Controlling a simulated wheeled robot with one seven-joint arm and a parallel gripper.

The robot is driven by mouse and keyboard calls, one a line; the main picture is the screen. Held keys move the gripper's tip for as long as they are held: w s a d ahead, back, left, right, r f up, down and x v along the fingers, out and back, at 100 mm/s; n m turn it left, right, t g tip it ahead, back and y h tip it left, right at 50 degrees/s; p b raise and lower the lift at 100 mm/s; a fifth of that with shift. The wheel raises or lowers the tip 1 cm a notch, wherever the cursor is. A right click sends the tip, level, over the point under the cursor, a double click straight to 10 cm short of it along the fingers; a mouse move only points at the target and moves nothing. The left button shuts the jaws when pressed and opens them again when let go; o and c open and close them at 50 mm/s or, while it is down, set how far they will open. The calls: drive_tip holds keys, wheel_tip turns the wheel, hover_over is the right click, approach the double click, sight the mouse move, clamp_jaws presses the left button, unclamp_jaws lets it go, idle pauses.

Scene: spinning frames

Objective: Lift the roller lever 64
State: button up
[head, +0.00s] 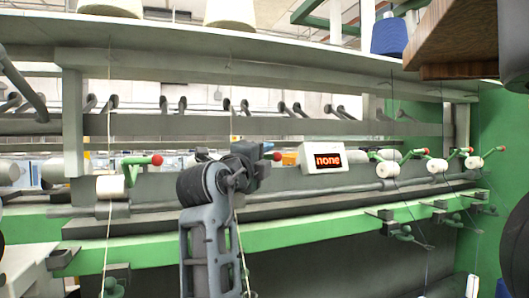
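Several green roller levers with red ball ends line the spinning frame; no number is readable, so I cannot tell which is 64. One lever's red ball (276,156) shows just right of my gripper (252,163), with the rest of that lever hidden behind my arm. My gripper is dark and seen from behind; its fingers are not distinguishable, and I cannot tell whether it touches the lever. Another lever (142,161) stands to the left above a white yarn roll (111,187). More levers (415,154), (460,154) and (489,152) are at the right.
A white box with a red display (322,159) reading "none" sits right of my gripper. A green rail (300,228) with dark brackets runs along the front. A shelf (250,45) with cones crosses above. A brown wooden block (455,40) hangs into the upper right. Thin yarns hang down.

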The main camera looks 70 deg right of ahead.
drive_tip(key=shift+d, duration=0.25)
clamp_jaws()
idle(0.5)
